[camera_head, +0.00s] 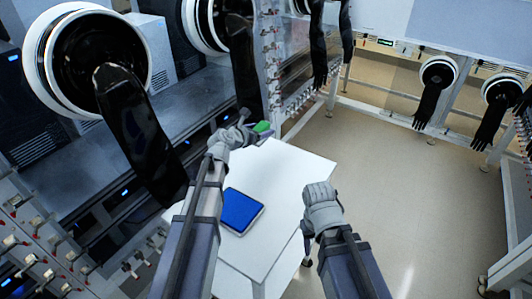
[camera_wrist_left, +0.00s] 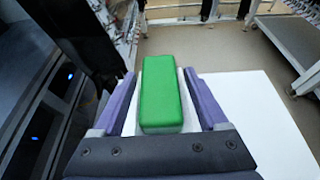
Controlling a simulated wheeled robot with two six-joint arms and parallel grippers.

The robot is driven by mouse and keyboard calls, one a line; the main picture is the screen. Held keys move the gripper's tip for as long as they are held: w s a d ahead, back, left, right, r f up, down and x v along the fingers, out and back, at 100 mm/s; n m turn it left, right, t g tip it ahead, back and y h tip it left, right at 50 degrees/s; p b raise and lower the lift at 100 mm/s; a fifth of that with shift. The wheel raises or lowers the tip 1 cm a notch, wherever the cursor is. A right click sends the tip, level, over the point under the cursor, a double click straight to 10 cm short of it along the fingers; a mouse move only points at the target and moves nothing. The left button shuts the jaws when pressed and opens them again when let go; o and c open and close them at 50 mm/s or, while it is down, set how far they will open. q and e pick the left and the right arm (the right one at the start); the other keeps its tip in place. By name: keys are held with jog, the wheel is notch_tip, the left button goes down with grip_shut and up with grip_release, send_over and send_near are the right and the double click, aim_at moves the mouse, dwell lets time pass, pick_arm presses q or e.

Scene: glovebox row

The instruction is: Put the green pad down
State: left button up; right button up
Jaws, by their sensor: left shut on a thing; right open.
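The green pad (camera_head: 262,127) is at the tip of my left gripper (camera_head: 252,132), over the far left part of the white table (camera_head: 290,165). In the left wrist view the green pad (camera_wrist_left: 161,92) lies lengthwise between the two purple fingers of my left gripper (camera_wrist_left: 165,95), which is shut on it. A white surface shows around and under the pad; I cannot tell whether the pad touches the table. My right gripper (camera_head: 307,240) is open and empty beside the table's right edge, partly hidden by its own wrist.
A blue pad in a pale tray (camera_head: 242,211) lies on the table near my left forearm. Glovebox ports with hanging black gloves (camera_head: 135,130) stand along the left, close to my left arm. The table's right side is bare, and open floor (camera_head: 400,180) lies beyond it.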

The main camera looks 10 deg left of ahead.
aim_at(265, 157)
pick_arm(q)
jog(key=shift+w+d, duration=0.35)
jog(key=shift+d, duration=0.4)
notch_tip(265, 157, down, 10)
jog(key=b, duration=1)
jog(key=shift+f, duration=0.15)
jog(key=o, duration=1.3)
jog(key=shift+c, duration=0.2)
jog(key=shift+r, duration=0.2)
jog(key=p+v, duration=0.4)
jog(key=v, duration=0.8)
jog(key=shift+a+p, duration=0.2)
jog(key=shift+p, duration=0.1)
